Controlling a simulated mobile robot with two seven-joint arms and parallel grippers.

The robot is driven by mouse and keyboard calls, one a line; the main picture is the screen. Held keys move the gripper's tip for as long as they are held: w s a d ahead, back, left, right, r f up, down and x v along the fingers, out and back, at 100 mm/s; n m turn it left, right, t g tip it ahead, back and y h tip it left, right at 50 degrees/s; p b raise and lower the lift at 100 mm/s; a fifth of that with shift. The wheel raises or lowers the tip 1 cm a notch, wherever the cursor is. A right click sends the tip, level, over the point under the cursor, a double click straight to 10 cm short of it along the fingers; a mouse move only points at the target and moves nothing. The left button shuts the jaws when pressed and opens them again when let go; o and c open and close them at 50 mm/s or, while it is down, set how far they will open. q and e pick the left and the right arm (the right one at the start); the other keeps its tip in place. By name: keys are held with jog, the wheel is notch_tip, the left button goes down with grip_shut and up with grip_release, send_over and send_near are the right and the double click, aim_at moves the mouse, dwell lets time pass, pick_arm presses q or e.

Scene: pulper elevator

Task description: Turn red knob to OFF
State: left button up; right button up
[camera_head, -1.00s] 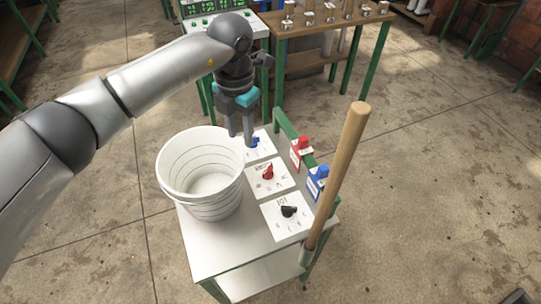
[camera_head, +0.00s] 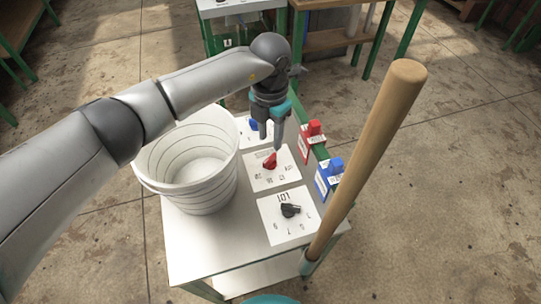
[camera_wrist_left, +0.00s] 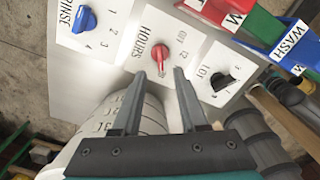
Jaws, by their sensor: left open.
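The red knob (camera_head: 270,161) sits on a white card on the table, the middle of three knob cards. In the left wrist view the red knob (camera_wrist_left: 160,52) is on the card marked HOURS, and its narrow end points towards my fingers. My left gripper (camera_head: 266,141) is just above and behind the red knob in the head view. In the wrist view my left gripper (camera_wrist_left: 156,74) is open, fingers apart, with the knob beyond the gap between the tips. Contact is not visible. My right gripper is out of view.
A white bucket (camera_head: 152,170) stands left of the cards. A blue knob (camera_wrist_left: 84,19) and a black knob (camera_head: 290,210) flank the red one. Red (camera_head: 312,136) and blue (camera_head: 329,176) labelled blocks line the table's right edge, beside a tall wooden handle (camera_head: 372,150).

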aim_at(270, 157)
pick_arm(q)
notch_tip(270, 157, down, 7)
jog(key=shift+r+b, duration=0.15)
jog(key=shift+b, duration=0.55)
jog(key=shift+f, duration=0.65)
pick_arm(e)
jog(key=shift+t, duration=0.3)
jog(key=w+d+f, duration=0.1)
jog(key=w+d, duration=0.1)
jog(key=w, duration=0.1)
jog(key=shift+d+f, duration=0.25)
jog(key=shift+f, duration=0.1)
pick_arm(q)
jog(key=shift+c, duration=0.2)
grip_shut()
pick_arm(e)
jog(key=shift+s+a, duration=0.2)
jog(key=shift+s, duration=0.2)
